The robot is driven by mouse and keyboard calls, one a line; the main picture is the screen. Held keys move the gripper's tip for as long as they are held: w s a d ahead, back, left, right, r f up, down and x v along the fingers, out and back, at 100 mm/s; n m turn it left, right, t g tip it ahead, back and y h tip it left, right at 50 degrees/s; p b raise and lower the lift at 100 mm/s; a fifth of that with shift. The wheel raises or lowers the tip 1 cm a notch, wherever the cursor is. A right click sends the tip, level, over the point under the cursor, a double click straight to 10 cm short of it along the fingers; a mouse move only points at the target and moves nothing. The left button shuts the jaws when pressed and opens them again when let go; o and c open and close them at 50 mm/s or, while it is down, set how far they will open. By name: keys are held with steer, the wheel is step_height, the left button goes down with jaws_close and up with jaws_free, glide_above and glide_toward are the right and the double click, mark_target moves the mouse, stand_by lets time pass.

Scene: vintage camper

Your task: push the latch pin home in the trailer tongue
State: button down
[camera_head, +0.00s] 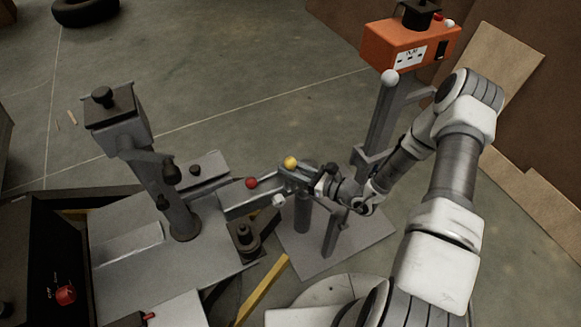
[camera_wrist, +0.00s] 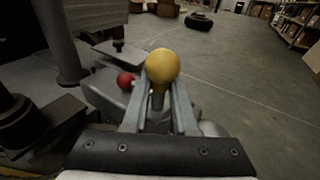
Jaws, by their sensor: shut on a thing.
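A pin with a yellow ball knob (camera_head: 290,162) stands at the right end of a grey bar (camera_head: 240,207), which looks like the trailer tongue. In the wrist view the yellow knob (camera_wrist: 162,65) sits above my fingertips, with its grey stem between them. My gripper (camera_wrist: 158,108) is shut on this stem; it also shows in the head view (camera_head: 296,174). A red ball knob (camera_head: 251,183) is on the bar to the left, and shows left of my fingers in the wrist view (camera_wrist: 125,80). The pin's lower end and its hole are hidden.
A grey post with a black knob (camera_head: 103,97) stands on the left. An upright grey stand (camera_head: 383,117) is close behind my arm, near an orange socket box (camera_head: 410,45). A dark box with a red knob (camera_head: 65,294) is lower left. Open concrete floor lies behind.

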steer(key=shift+f+b, duration=0.4)
steer(key=shift+f, duration=0.25)
